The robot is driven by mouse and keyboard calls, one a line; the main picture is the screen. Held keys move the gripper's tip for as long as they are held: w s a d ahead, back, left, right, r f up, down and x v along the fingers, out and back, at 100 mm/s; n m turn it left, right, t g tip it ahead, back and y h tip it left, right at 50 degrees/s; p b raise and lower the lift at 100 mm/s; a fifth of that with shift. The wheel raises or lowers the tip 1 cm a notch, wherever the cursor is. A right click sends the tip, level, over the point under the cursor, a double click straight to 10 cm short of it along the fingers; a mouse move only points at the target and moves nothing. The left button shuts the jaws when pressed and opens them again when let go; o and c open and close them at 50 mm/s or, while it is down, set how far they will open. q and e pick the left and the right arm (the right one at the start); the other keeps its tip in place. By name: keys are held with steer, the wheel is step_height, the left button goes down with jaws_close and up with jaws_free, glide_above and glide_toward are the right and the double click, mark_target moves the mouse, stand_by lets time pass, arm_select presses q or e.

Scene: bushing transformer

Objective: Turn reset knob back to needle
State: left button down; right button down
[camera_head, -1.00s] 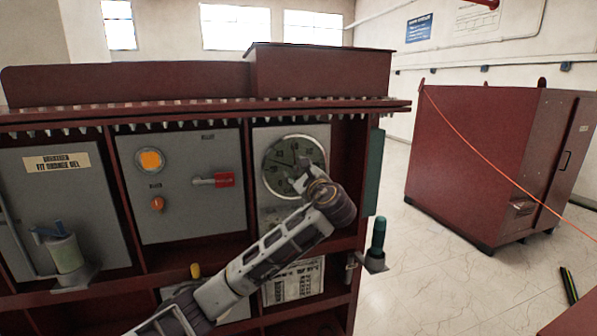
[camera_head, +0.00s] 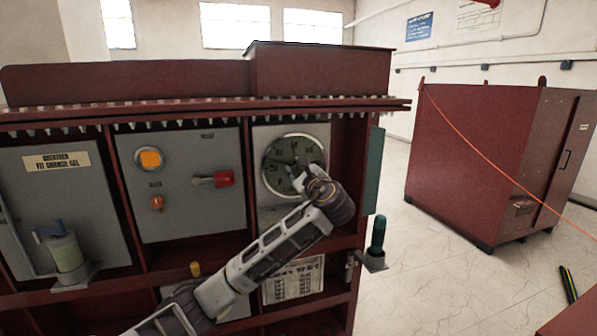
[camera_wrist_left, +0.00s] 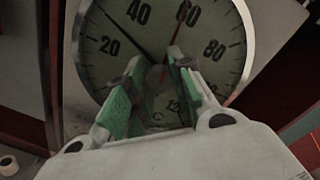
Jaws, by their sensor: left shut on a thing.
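The round gauge (camera_head: 279,149) is set in the grey panel on the right of the dark red cabinet, partly covered by my left gripper. In the left wrist view the gauge dial (camera_wrist_left: 105,70) shows numbers from 20 up to 120. A thin black needle (camera_wrist_left: 122,34) points up-left, between 20 and 40. A red pointer (camera_wrist_left: 181,28) points up, near 60. My left gripper (camera_head: 307,180) is at the dial's lower right in the head view. Its green-padded fingers (camera_wrist_left: 155,62) are shut on the small reset knob (camera_wrist_left: 157,77) at the dial centre, mostly hidden between them. My right gripper is out of view.
Left of the gauge, a panel carries an orange lamp (camera_head: 149,159), an orange knob (camera_head: 157,202) and a red-handled switch (camera_head: 224,179). A green-capped post (camera_head: 377,236) stands at the cabinet's right side. A red cabinet (camera_head: 470,160) stands farther right across open floor.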

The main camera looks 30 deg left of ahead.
arm_select(q)
steer(key=shift+n, duration=0.3)
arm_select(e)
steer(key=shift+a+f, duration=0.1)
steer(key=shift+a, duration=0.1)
arm_select(q)
steer(key=shift+f, duration=0.1)
steer(key=n, duration=0.3)
steer(key=shift+b, duration=0.4)
steer(key=shift+n, duration=1)
steer(key=n+b, duration=0.1)
steer(key=n, duration=0.1)
steer(key=shift+f+n+h, duration=0.1)
steer(key=shift+n+h, duration=0.2)
steer(key=shift+n, duration=0.1)
steer(key=shift+n+b, duration=0.75)
steer(key=shift+n, duration=1.05)
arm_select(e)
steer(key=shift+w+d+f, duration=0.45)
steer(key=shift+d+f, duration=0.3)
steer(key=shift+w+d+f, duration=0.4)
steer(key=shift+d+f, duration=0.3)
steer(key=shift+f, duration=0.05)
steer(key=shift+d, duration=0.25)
